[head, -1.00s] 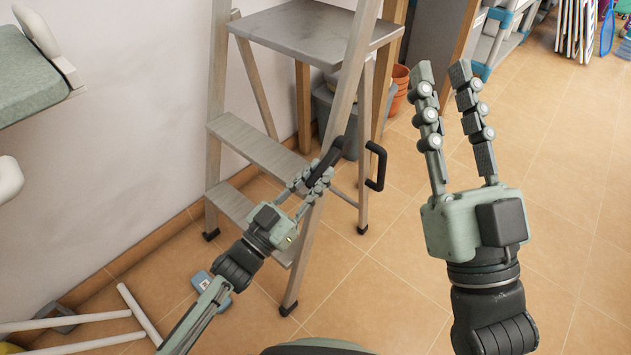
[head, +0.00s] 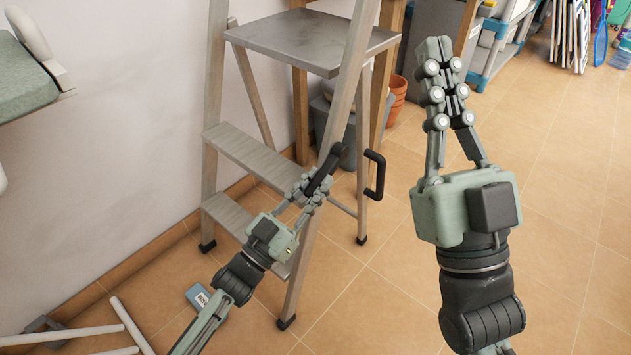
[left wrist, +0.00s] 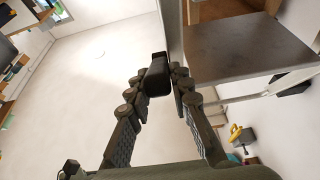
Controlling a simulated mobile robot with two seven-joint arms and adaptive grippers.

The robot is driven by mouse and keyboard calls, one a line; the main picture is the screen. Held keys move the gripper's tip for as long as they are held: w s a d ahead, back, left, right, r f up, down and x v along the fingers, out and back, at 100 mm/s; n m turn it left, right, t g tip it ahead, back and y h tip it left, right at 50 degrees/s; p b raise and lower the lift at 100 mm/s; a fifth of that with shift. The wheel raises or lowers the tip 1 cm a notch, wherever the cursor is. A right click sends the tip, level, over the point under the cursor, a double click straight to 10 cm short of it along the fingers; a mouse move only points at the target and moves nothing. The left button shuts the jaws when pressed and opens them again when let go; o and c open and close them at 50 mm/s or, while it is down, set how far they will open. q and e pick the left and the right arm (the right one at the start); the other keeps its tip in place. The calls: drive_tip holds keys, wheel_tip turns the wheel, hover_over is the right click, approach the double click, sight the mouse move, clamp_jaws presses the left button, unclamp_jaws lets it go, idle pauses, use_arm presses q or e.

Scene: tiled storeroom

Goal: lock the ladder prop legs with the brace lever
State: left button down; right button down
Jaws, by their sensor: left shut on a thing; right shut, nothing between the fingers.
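The grey stepladder (head: 292,34) stands upright by the wall, with its legs spread on the tiles. A black brace lever (head: 334,161) sits at its near front leg and slants up to the right. My left gripper (head: 316,184) is shut on this lever, and its fingers hide the lower part. In the left wrist view the lever's dark end (left wrist: 157,74) shows between the fingers. A black C-shaped handle (head: 379,176) is on the rear prop leg (head: 362,150), apart from my gripper. My right gripper (head: 434,46) is raised on the right, shut and empty.
A green padded seat (head: 22,82) juts in at the left. White rails (head: 70,335) and a small blue-grey box (head: 199,297) lie on the floor at lower left. Terracotta pots (head: 397,95) stand behind the ladder.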

drive_tip(key=w+a+f+n+g, duration=0.2)
drive_tip(key=w+a+g, duration=0.2)
drive_tip(key=a, duration=0.1)
drive_tip(key=n+g+h, duration=0.5)
drive_tip(key=n+g, duration=0.2)
drive_tip(key=g, duration=0.5)
hover_over(316, 183)
drive_tip(key=s+a, duration=0.1)
drive_tip(key=s, duration=0.3)
wheel_tip(316, 183, down, 22)
drive_tip(key=f, duration=0.1)
drive_tip(key=w+f, duration=0.1)
drive_tip(key=shift+w+d+f, duration=0.1)
drive_tip(key=shift+d+f, duration=0.2)
drive_tip(key=shift+d, duration=0.1)
drive_tip(key=shift+w+d+f, duration=0.2)
drive_tip(key=shift+w+f, duration=0.1)
drive_tip(key=shift+f, duration=0.2)
